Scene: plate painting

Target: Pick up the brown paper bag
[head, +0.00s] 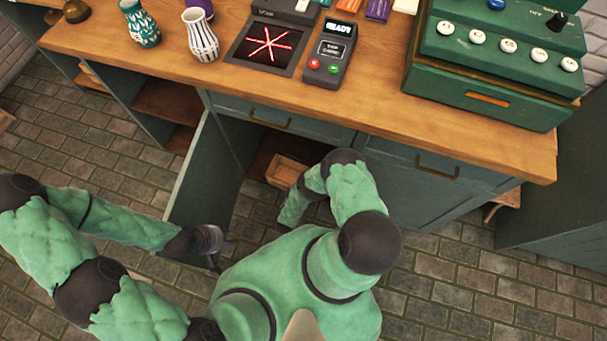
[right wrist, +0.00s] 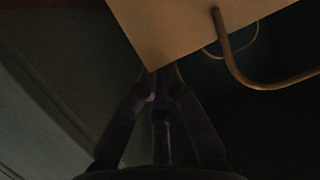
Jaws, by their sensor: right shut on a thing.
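The brown paper bag (head: 284,172) shows partly inside the open lower cabinet in the head view, beside my right forearm. In the dark right wrist view the bag (right wrist: 170,30) fills the upper middle, with its looped handles at the right. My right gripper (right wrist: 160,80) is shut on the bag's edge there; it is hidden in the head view. My left gripper (head: 215,245) is low by the near edge of the open cabinet door, and its fingers are too small and dark to read.
The open cabinet door (head: 205,170) stands out to the left of the bag. The wooden counter (head: 370,110) overhangs above, carrying vases, a card reader (head: 330,55) and a green register (head: 490,75). Brick floor (head: 440,275) lies clear at the right.

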